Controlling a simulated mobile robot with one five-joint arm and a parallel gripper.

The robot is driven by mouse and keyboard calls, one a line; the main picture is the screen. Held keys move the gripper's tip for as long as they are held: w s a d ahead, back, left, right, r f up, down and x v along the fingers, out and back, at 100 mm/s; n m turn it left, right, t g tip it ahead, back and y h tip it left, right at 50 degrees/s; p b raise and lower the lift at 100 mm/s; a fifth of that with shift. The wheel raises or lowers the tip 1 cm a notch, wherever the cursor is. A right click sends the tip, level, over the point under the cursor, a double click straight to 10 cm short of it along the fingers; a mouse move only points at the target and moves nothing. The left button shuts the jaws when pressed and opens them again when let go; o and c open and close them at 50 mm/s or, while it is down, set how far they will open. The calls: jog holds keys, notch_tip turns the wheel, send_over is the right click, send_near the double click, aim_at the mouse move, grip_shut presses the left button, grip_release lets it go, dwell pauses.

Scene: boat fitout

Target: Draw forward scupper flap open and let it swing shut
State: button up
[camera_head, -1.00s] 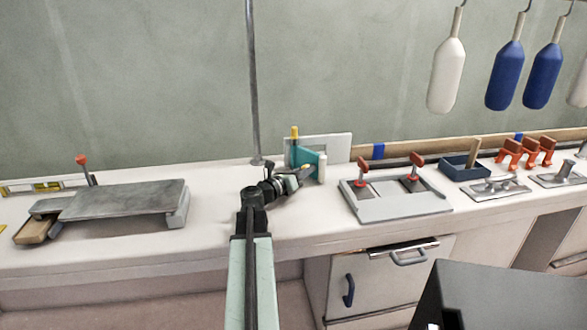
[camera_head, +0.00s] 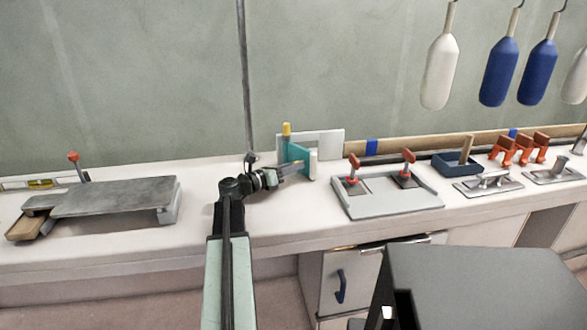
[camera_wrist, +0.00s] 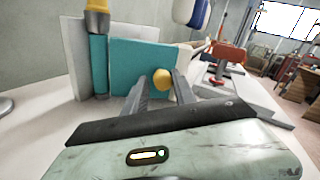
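The scupper flap (camera_head: 298,155) is a teal panel hinged on an upright teal post with a yellow cap (camera_head: 287,129). It stands out at an angle in front of a pale plate (camera_head: 325,143) on the counter. The flap fills the middle of the wrist view (camera_wrist: 146,65). A round yellow knob (camera_wrist: 162,80) shows near its right side. My gripper (camera_head: 297,166) is at the flap; in the wrist view its fingers (camera_wrist: 161,78) are parted, one on each side of the knob. I see narrow gaps but cannot be sure about contact.
Right of the flap is a grey tray (camera_head: 390,203) with two red-handled levers. Beyond it are a blue box (camera_head: 457,165) and red clips (camera_head: 518,148). A grey raised plate (camera_head: 115,197) stands left. A thin pole (camera_head: 245,80) rises behind my arm.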

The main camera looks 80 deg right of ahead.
jog(key=v, duration=0.7)
jog(key=shift+w+a, duration=0.25)
jog(key=shift+a, duration=0.05)
jog(key=shift+r, duration=0.1)
